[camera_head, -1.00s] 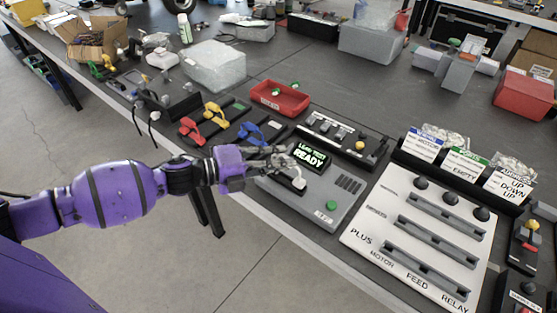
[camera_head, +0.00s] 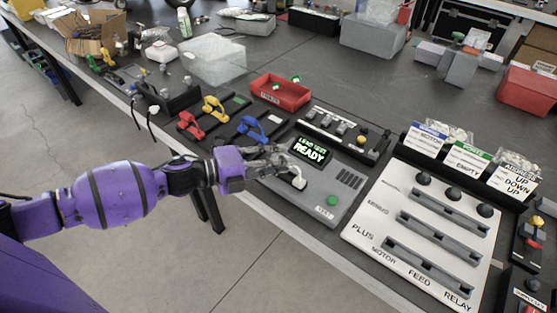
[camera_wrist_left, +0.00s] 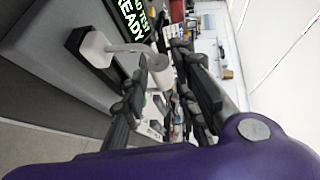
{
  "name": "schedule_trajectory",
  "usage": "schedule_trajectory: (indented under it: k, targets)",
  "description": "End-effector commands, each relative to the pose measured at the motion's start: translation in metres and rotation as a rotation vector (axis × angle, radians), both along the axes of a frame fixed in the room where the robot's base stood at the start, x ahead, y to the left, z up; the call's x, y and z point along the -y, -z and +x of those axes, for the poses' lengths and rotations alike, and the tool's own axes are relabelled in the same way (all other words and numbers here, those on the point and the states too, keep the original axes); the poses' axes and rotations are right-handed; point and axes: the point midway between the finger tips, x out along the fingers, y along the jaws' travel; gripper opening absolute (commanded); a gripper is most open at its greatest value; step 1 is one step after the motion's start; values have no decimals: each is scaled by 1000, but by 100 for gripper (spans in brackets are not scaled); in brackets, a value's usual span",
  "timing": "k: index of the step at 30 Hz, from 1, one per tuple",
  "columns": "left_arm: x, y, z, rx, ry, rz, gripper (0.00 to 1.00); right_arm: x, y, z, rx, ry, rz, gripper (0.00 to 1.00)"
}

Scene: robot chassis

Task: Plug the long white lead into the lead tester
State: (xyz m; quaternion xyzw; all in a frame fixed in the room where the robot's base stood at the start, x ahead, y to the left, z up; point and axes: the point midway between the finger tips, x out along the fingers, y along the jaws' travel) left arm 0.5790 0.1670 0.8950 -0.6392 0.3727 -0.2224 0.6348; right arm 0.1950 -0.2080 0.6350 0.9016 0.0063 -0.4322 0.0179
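The grey lead tester (camera_head: 300,197) stands at the table's front edge, its screen (camera_head: 310,151) reading "LEAD TEST READY". A white plug (camera_head: 299,183) sits at the tester's near left side. In the left wrist view this plug (camera_wrist_left: 95,48) is at a black socket (camera_wrist_left: 78,42), and a white lead (camera_wrist_left: 130,47) runs from it toward a white cylindrical part (camera_wrist_left: 158,72) between my fingers. My left gripper (camera_head: 283,164) is beside the tester; its fingers look apart in the left wrist view (camera_wrist_left: 168,85). Whether they touch the lead is unclear. My right gripper is out of view.
Yellow (camera_head: 214,109), red (camera_head: 190,124) and blue (camera_head: 252,128) leads lie left of the tester. A red bin (camera_head: 280,92) is behind it. A white panel (camera_head: 420,240) with slotted rails stands to the right. The floor in front is clear.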

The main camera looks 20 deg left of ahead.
Motion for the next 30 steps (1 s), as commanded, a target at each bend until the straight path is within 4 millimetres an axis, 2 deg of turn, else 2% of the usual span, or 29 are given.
schedule_trajectory:
  k: [10,14,24,30]
  targets:
    - [0,-1,0,2,0,-1,40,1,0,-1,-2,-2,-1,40]
    - [-6,-2,-5,0,-1,0,40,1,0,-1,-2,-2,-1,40]
    - [-56,-13,-46,-3,-2,1,40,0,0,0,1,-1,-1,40]
    - [-80,-20,-66,0,0,0,40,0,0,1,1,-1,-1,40]
